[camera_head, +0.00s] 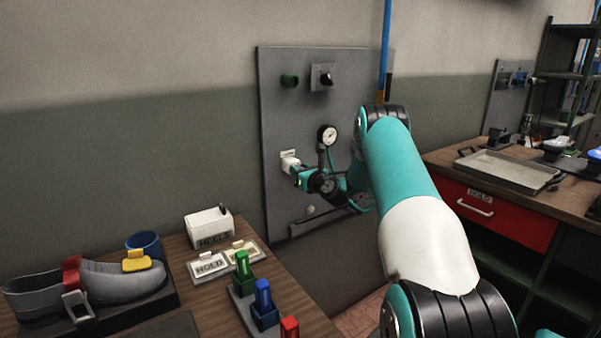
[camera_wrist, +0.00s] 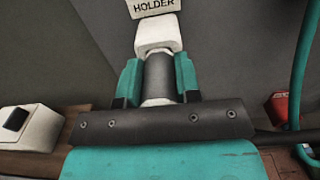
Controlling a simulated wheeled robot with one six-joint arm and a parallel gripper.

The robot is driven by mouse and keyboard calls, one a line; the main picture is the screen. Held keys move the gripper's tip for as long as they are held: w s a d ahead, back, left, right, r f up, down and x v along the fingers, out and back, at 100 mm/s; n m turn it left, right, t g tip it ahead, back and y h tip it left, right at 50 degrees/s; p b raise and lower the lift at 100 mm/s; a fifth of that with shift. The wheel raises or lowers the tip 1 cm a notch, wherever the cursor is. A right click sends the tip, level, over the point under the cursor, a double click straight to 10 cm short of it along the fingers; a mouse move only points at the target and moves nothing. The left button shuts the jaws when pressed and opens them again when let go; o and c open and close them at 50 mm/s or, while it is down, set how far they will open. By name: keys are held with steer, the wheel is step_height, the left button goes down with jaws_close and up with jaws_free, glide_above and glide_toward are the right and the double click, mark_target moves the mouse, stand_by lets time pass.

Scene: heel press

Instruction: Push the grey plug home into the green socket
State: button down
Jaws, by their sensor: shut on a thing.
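A grey cylinder, which looks like the grey plug (camera_wrist: 158,76), sits between the two teal fingers of my gripper (camera_wrist: 158,84) in the wrist view. My gripper is shut on it. The plug's far end meets a white block (camera_wrist: 158,33) under a sign reading HOLDER; I cannot tell whether it is inside the block or only touching. In the head view my gripper (camera_head: 299,177) is at the wall panel, just below and right of the white holder (camera_head: 290,163); the plug is hard to make out there. A round green fitting, apparently the green socket (camera_head: 289,80), is high on the panel.
The grey panel (camera_head: 277,125) also carries a black knob (camera_head: 323,77) and a gauge (camera_head: 328,134). A bench (camera_head: 205,315) at lower left holds a shoe form (camera_head: 125,281), a white box (camera_head: 208,228) and coloured blocks. A right bench holds a tray (camera_head: 508,168).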

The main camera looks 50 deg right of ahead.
steer(key=shift+a+r, duration=0.15)
steer(key=shift+a, duration=0.1)
steer(key=shift+d+f+b+v, duration=0.1)
steer(key=shift+b+v, duration=0.1)
steer(key=shift+v, duration=0.5)
steer(key=shift+d+f+b+v, duration=0.1)
steer(key=shift+d+b+v, duration=0.1)
steer(key=shift+v, duration=0.5)
steer(key=shift+b+v, duration=0.5)
steer(key=shift+v, duration=1)
steer(key=shift+s+a, duration=0.1)
steer(key=shift+s, duration=0.05)
step_height(320, 180, up, 28)
steer(key=s+p, duration=0.2)
steer(key=p, duration=2.3)
steer(key=shift+w+a+r, duration=0.1)
steer(key=shift+a, duration=0.05)
